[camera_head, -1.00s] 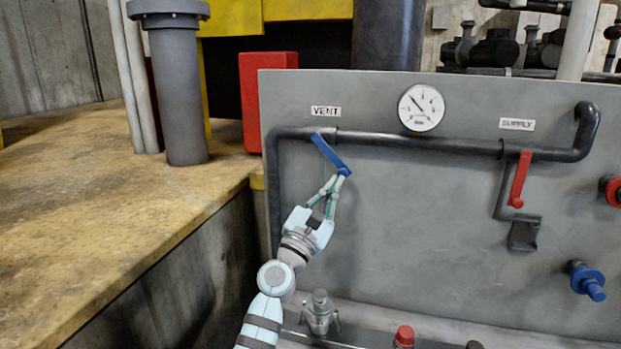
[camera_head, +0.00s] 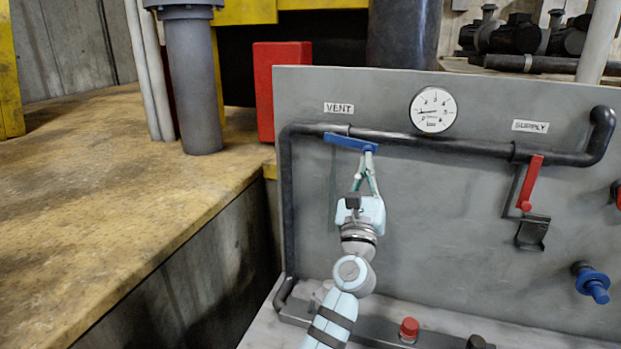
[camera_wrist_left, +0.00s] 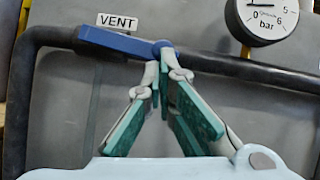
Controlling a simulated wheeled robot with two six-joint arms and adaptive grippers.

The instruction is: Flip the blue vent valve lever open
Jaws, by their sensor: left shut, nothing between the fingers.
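The blue vent valve lever (camera_head: 348,142) lies almost along the dark pipe below the VENT label (camera_head: 338,108), its right end slightly lower. It also shows in the left wrist view (camera_wrist_left: 118,41), nearly level. My left gripper (camera_head: 369,157) is at the lever's right end, reaching up from below. In the left wrist view its fingertips (camera_wrist_left: 162,72) are closed together, just under or touching the lever's end; contact is hard to tell. Nothing is held between them. My right gripper is out of view.
The pressure gauge (camera_head: 433,110) has its needle at the low left. The red supply lever (camera_head: 530,184) hangs down at the right, with a blue knob (camera_head: 592,282) below. A red box (camera_head: 281,88) stands behind the panel's left edge. The panel face below the pipe is mostly clear.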

